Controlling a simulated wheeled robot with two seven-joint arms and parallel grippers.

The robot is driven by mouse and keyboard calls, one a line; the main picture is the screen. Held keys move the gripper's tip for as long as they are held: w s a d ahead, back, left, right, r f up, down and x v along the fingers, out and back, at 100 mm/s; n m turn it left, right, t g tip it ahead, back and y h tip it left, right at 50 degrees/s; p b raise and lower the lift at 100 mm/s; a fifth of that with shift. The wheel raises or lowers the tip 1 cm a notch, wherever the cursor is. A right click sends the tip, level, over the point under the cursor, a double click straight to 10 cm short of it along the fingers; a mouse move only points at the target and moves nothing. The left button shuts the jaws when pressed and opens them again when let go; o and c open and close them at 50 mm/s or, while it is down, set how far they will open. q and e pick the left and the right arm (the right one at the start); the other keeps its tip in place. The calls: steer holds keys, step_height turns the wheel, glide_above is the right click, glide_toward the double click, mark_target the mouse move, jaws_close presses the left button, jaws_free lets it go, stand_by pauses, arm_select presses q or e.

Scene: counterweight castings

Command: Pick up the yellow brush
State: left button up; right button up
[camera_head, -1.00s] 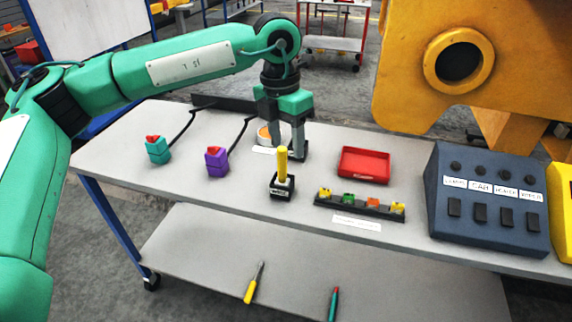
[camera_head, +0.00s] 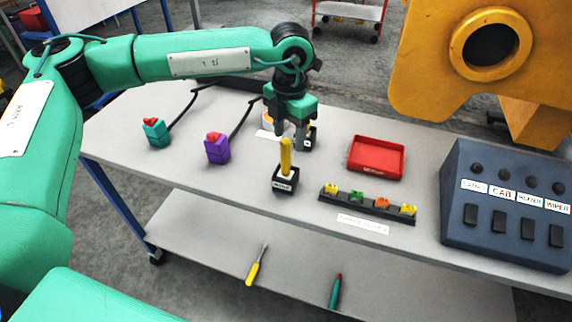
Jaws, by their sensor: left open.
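The yellow brush (camera_head: 286,156) stands upright in a small black labelled holder (camera_head: 286,184) on the bench top. Only its yellow handle and a pale part at the holder's mouth show clearly. My left gripper (camera_head: 301,145) points down just behind and slightly right of the handle's top in the picture. Its jaws are open and empty. The handle partly overlaps the near finger in the head view, and I cannot tell whether they touch. My right gripper is not in view.
A red tray (camera_head: 376,157) and a black rack (camera_head: 340,200) with coloured pieces lie to the right. A purple box (camera_head: 217,148) and a teal box (camera_head: 156,133) with black cables stand left. A blue switch console (camera_head: 500,246) fills the right end. A yellow casting (camera_head: 425,75) hangs above.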

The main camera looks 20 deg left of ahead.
mark_target(285, 151)
arm_select(q)
steer(key=shift+s+a+f+p, duration=0.15)
steer(key=shift+s+f+p, duration=0.1)
steer(key=shift+f+p, duration=0.35)
steer(key=f, duration=0.2)
steer(key=shift+s+a+f+p, duration=0.1)
steer(key=shift+a+f+p, duration=0.1)
steer(key=shift+f+p, duration=0.2)
steer(key=shift+f, duration=0.65)
jaws_close()
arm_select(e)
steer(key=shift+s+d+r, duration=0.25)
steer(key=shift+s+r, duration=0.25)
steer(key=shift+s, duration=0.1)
arm_select(q)
steer(key=shift+r, duration=0.1)
